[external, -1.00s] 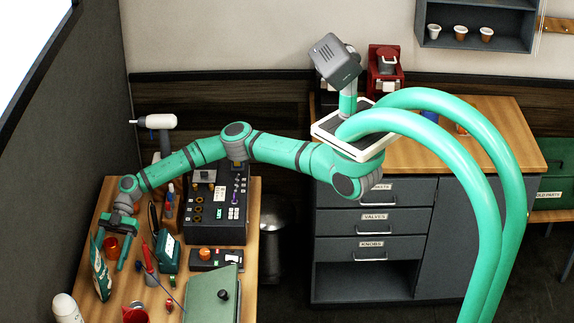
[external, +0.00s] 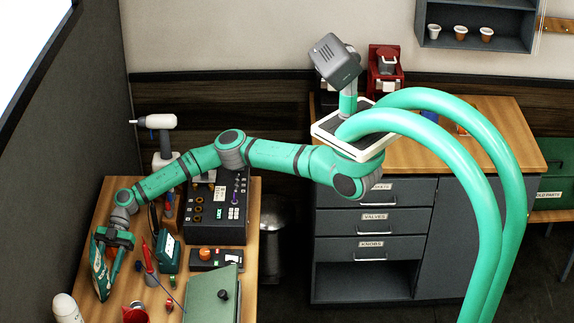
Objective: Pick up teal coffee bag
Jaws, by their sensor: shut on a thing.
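The bag's top is partly hidden by the gripper. The bag's base looks to be on or very near the bench top; I cannot tell if there is a gap.
A teal box (external: 167,252), a red-handled tool (external: 148,258) and a red cup (external: 136,313) are close to the right. A white bottle (external: 67,308) stands at the front left. A black organizer (external: 217,213) and a green case (external: 212,297) fill the bench's right side.

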